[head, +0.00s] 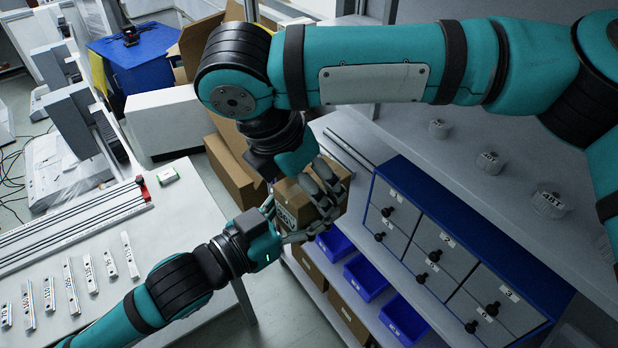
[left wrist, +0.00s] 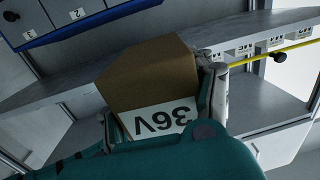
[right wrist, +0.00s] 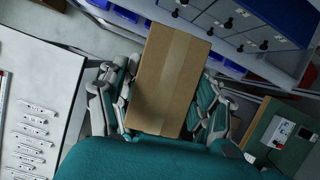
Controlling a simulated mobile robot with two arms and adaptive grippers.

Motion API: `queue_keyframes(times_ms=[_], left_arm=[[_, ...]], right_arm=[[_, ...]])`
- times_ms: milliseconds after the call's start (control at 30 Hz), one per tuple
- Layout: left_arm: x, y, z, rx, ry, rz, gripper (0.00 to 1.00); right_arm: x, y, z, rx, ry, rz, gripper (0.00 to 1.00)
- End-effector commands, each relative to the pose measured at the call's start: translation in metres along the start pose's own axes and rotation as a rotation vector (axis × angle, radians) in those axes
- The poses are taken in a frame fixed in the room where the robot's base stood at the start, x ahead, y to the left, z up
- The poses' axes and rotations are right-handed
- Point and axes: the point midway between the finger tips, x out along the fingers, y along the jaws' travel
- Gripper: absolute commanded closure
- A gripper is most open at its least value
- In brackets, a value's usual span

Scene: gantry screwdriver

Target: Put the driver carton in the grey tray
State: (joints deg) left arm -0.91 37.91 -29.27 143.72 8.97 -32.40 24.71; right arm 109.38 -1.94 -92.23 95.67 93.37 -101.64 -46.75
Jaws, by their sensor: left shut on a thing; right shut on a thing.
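The driver carton (head: 296,203) is a brown cardboard box held in the air between both grippers, in the gap between table and shelf. Its white label reading 36V shows upside down on the carton in the left wrist view (left wrist: 150,75). My left gripper (head: 283,222) is shut on its lower left end, fingers along both sides. My right gripper (head: 325,185) is shut on it from above and the right. The right wrist view shows the taped face of the carton (right wrist: 165,80) between the right fingers. I cannot make out a grey tray in any view.
A pale table (head: 180,225) with several labelled metal strips is at the left. A blue drawer cabinet (head: 480,235) stands on the shelf unit at the right, with blue bins (head: 365,278) below. Open cardboard boxes (head: 233,170) are behind. My right arm spans the top.

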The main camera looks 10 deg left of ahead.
Motion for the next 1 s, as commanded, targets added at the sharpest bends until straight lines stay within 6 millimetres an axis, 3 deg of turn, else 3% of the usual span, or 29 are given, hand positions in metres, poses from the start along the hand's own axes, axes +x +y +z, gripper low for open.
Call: queue_keyframes(times_ms=[67, 100, 200, 633, 1000], left_arm=[[0.000, 0.003, -0.002, 0.001, 0.005, 0.007, 0.90], [0.000, 0.003, -0.002, 0.001, 0.006, 0.008, 0.90], [0.000, 0.003, -0.002, 0.001, 0.005, 0.008, 0.90], [0.000, 0.002, -0.002, 0.001, 0.004, 0.004, 0.90], [0.000, 0.002, -0.002, 0.001, 0.004, 0.004, 0.90]], right_arm=[[-0.001, 0.002, 0.000, 0.001, 0.002, 0.007, 0.79], [-0.001, 0.002, 0.000, 0.001, 0.002, 0.007, 0.30], [-0.001, 0.002, 0.000, 0.001, 0.002, 0.007, 0.17], [-0.011, 0.002, 0.000, 0.000, 0.000, 0.006, 0.17], [-0.077, 0.001, -0.001, -0.001, 0.001, 0.006, 0.17]])
